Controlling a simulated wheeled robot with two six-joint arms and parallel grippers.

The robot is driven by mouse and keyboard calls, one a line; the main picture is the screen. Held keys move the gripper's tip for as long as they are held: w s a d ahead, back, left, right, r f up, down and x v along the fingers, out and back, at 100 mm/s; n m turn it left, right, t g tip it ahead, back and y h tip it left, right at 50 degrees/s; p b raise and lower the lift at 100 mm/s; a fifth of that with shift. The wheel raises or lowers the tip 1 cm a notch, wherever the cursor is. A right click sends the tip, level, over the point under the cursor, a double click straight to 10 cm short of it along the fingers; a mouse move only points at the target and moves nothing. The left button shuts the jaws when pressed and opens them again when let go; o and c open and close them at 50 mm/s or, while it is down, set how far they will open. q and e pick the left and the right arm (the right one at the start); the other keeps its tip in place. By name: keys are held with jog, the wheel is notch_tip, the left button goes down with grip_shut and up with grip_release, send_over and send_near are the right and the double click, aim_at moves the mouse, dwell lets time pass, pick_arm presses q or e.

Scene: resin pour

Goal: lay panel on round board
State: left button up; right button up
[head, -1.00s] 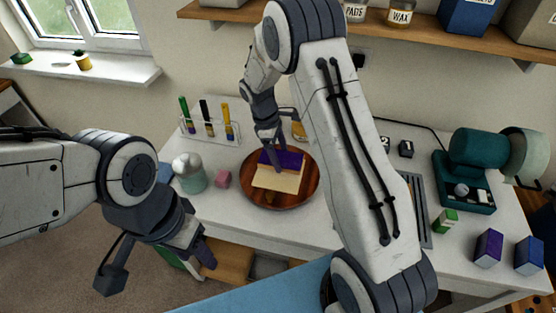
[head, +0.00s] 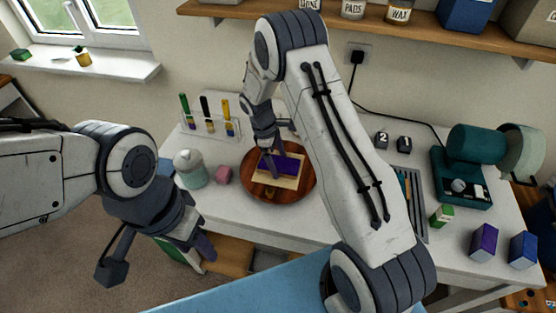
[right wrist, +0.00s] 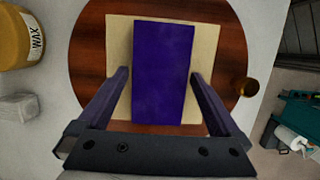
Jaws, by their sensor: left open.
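The round board (head: 250,185) is dark brown wood and lies flat on the white table. A square cream panel (head: 292,184) is over its middle, with a purple slab (head: 284,166) on top of it. In the right wrist view the purple slab (right wrist: 162,70) lies across the cream panel (right wrist: 118,50), with the round board (right wrist: 88,60) around them. Whether the panel's underside touches the board cannot be seen. My left gripper (head: 204,248) is open and empty, off the table's front edge.
A small gold cup (right wrist: 246,86) stands by the board's edge. A wax jar (right wrist: 22,40) is near my right gripper. My right arm covers table to the right.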

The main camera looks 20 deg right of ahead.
jog(key=shift+r, duration=0.3)
jog(key=b+v, duration=0.3)
jog(key=v, duration=0.7)
jog(key=s+a+r, duration=0.6)
jog(key=a, duration=0.1)
jog(key=s+a+r+m+t+y, duration=0.1)
jog(key=s+a+m, duration=0.1)
jog(key=s, duration=1)
jog(key=s+a+r+m+y, duration=0.1)
jog(key=s+a, duration=0.3)
jog(key=s, duration=0.9)
jog(key=shift+m+t+y, duration=0.4)
jog(key=shift+m+y, duration=0.1)
jog(key=shift+y, duration=0.3)
jog(key=shift+a+r, duration=0.1)
jog(key=shift+r, duration=0.05)
